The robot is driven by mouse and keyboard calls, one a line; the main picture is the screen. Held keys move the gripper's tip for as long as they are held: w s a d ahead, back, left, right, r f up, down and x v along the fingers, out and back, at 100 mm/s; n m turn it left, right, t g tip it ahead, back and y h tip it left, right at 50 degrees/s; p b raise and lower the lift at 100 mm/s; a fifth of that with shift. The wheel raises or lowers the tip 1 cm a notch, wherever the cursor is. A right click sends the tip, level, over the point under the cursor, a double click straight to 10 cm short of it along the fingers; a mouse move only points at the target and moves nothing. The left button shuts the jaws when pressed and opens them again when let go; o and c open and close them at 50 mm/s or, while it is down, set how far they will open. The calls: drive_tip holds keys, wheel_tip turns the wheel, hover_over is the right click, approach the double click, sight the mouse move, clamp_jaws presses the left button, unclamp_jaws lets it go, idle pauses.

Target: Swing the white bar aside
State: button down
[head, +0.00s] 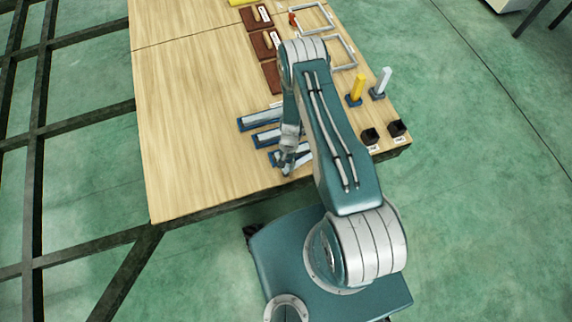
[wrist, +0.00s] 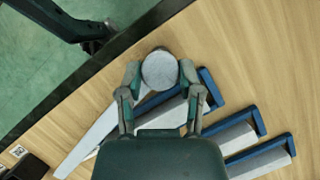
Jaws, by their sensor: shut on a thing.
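The white bar (wrist: 97,137) runs from under a round grey knob (wrist: 160,70) toward the lower left in the wrist view. It lies at an angle to the nearest blue tray (wrist: 211,88), whose grey inside partly shows behind my fingers. My gripper (wrist: 160,82) has its two fingers on either side of the knob and is shut on it. In the head view my gripper (head: 287,168) is low at the table's near edge, with the bar (head: 304,160) to its right. My gripper's body hides part of the tray in the wrist view.
Two more blue trays (wrist: 262,122) (wrist: 291,145) holding pale bars lie alongside. On the table (head: 190,130) stand a yellow post (head: 357,88), a white post (head: 382,82) and dark cubes (head: 369,136) at the right. Brown boards (head: 271,77) and white frames (head: 341,52) lie farther back. The table's left is clear.

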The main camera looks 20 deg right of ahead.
drive_tip(key=shift+s+f+m+y, duration=0.1)
drive_tip(key=shift+s+m+y, duration=0.1)
drive_tip(key=shift+m, duration=0.45)
drive_tip(key=shift+s+m+y, duration=0.15)
drive_tip(key=shift+m+y, duration=0.05)
drive_tip(key=shift+m, duration=0.45)
drive_tip(key=shift+a+t, duration=0.1)
drive_tip(key=shift+t, duration=0.2)
drive_tip(key=shift+c, duration=1.3)
unclamp_jaws()
drive_tip(key=shift+w, duration=0.15)
drive_tip(key=shift+w, duration=0.1)
drive_tip(key=shift+w+r, duration=0.1)
drive_tip(key=shift+r, duration=0.25)
drive_tip(key=v, duration=1.1)
drive_tip(key=shift+r, duration=0.1)
